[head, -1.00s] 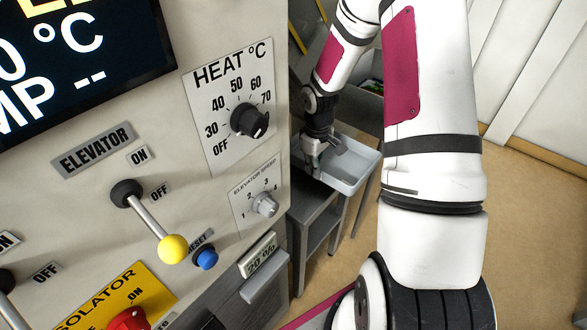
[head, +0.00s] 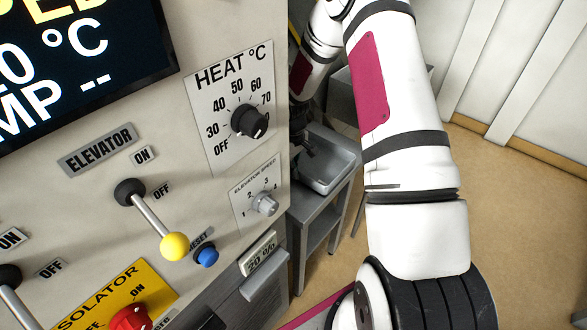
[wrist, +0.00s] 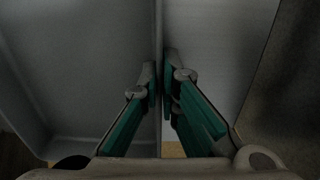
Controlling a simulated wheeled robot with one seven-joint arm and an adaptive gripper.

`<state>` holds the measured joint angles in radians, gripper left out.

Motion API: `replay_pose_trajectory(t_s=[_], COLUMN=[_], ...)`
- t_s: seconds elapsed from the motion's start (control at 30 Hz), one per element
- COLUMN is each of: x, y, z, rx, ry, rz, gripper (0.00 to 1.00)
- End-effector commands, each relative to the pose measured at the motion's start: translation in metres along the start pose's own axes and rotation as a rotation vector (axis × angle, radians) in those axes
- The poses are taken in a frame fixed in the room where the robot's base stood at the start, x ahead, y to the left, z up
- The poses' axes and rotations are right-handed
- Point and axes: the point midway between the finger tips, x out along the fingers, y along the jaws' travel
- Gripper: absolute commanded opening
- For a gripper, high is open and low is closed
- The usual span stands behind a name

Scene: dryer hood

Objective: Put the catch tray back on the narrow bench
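The catch tray (head: 330,172) is a shallow light-grey tray with raised walls. In the head view it is over the top of the narrow grey bench (head: 308,207), beside the machine panel. I cannot tell whether its base touches the bench. My gripper (head: 305,148) is at the tray's left side, partly hidden by the panel edge. In the wrist view my gripper (wrist: 160,78) has its green-padded fingers close together on either side of a tray wall, pinching it. The tray's inside (wrist: 75,70) fills the left of that view.
The control panel stands close on the left, with a heat knob (head: 249,121), an elevator lever with a yellow ball (head: 174,246) and a blue reset button (head: 207,257). A grey bin (head: 345,95) is behind my arm. Floor (head: 520,230) is clear at right.

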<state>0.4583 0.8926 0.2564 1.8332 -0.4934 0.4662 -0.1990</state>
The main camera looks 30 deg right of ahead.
Motion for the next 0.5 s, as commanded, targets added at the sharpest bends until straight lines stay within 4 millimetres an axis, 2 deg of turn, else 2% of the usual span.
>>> replay_pose_trajectory(t_s=[0.17,0.27,0.3,0.5], x=[0.0029,0.0029,0.0028,0.0027], y=[0.0000,-0.0003,-0.0003,-0.0003], z=[-0.0002,0.0003,0.0003,0.0004], rx=[0.000,0.000,0.000,0.000], ry=[0.000,-0.001,-0.001,-0.001], rz=[0.000,-0.001,-0.001,-0.001], gripper=[0.00,0.22,0.25,0.25])
